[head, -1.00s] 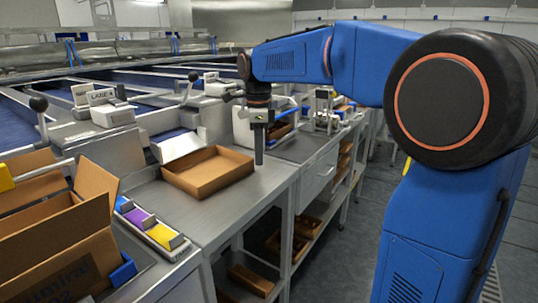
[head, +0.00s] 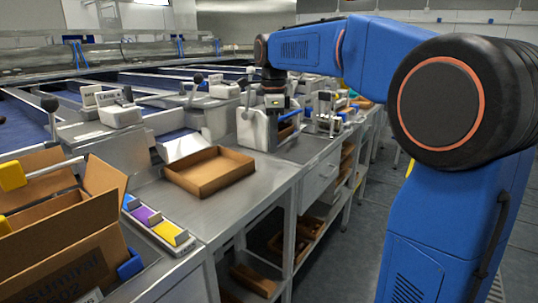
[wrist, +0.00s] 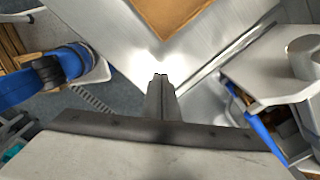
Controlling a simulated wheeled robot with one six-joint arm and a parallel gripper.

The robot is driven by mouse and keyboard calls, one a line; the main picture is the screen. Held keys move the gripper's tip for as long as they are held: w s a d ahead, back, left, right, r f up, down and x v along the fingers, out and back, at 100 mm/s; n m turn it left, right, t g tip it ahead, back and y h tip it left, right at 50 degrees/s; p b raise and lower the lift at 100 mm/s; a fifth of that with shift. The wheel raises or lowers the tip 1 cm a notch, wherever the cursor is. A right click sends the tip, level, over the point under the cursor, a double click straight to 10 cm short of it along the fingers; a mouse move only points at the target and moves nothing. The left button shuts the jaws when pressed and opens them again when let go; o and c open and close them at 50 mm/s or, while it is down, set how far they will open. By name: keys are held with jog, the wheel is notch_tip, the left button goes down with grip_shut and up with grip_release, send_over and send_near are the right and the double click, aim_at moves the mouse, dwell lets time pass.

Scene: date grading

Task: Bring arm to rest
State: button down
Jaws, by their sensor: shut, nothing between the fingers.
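My blue arm (head: 375,50) reaches leftward across the upper part of the head view, raised above the steel bench. My gripper (head: 274,118) hangs from its end in front of a white machine, and its fingers are hard to make out there. In the wrist view my gripper (wrist: 161,78) shows its two fingers together, with nothing between them, above the bench. It is apart from the cardboard tray, which lies to its left in the head view.
The shallow cardboard tray (head: 207,188) lies empty on the steel bench (head: 240,207). A larger open cardboard box (head: 55,250) stands front left, beside a strip of coloured blocks (head: 157,222). White machines (head: 253,128) line the back of the bench. Open floor (head: 345,245) lies right of the bench.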

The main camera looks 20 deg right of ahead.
notch_tip(320, 180, up, 6)
jog(key=s+d+f+n+t, duration=0.1)
jog(key=s+f+n, duration=0.4)
jog(key=s, duration=0.4)
jog(key=s+d+f+n+t, duration=0.1)
jog(key=s+f+n, duration=0.3)
jog(key=s+n, duration=0.3)
jog(key=s+d+f+n+t, duration=0.1)
jog(key=s+f+n+t, duration=0.1)
jog(key=s+f+n, duration=0.7)
jog(key=s+f, duration=0.6)
jog(key=f, duration=0.1)
jog(key=shift+s+t, duration=0.2)
jog(key=shift+t, duration=0.2)
